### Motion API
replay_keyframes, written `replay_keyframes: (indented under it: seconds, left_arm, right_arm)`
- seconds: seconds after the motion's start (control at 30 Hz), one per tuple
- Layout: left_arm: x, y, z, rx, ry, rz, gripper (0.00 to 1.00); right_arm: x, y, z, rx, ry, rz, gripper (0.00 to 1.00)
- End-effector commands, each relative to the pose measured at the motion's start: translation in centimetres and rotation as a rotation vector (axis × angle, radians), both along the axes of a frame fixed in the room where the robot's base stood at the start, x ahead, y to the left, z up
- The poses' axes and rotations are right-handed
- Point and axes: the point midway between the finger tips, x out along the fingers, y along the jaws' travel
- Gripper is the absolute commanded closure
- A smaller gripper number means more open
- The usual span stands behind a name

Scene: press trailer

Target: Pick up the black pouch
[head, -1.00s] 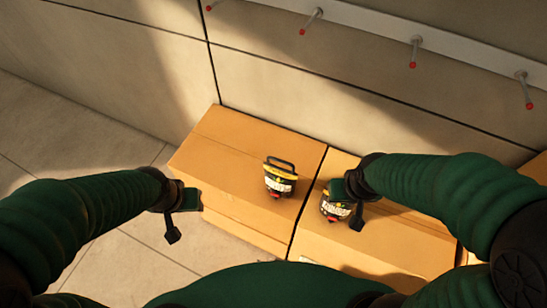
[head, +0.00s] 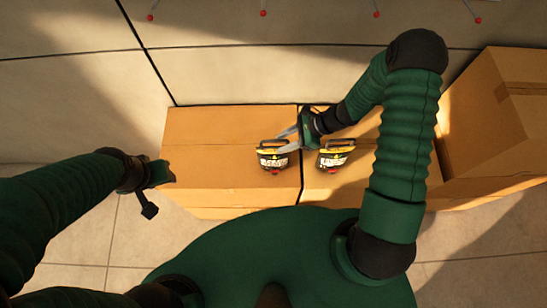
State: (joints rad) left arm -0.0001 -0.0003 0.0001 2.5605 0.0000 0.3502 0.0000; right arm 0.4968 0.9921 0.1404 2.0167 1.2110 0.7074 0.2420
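Two similar black pouches with yellow trim and white lettering stand on cardboard boxes in the head view. The left black pouch (head: 273,157) sits near the right end of the left box (head: 215,140). The right black pouch (head: 335,158) sits on the neighbouring box (head: 318,192). My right gripper (head: 280,141) is open, its two light fingers pointing left at the top of the left pouch. The lower finger overlaps the pouch's handle in the picture; I cannot tell whether it touches. My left gripper (head: 160,180) is left of the left box, away from both pouches; its finger opening is unclear.
A taller cardboard box (head: 495,115) stands at the right. A panelled wall (head: 230,75) with red-tipped pegs (head: 263,13) runs behind the boxes. The tiled floor (head: 85,235) is clear at the lower left.

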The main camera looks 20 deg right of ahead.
Motion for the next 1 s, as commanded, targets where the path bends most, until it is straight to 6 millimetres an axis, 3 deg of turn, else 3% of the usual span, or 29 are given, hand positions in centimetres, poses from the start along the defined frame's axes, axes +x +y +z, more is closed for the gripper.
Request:
replay_keyframes:
  seconds: [0.4, 0.6, 0.9, 1.0]
  left_arm:
    - [0.0, 0.0, 1.8, 0.0, -0.001, 0.0, 0.59]
    - [0.0, 0.0, 1.7, 0.0, 0.0, 0.0, 0.59]
    - [0.0, 0.0, 1.7, 0.0, 0.0, 0.0, 0.59]
    - [0.0, 0.0, 1.7, 0.0, 0.0, 0.0, 0.59]
  right_arm:
    - [0.9, 3.1, -4.5, 0.002, 0.0, 0.001, 0.64]
    - [1.0, 3.3, -4.7, -0.001, -0.003, 0.001, 0.64]
    - [1.0, 3.3, -4.6, 0.0, -0.002, 0.001, 1.0]
    - [1.0, 3.3, -4.6, 0.001, -0.003, 0.001, 1.0]
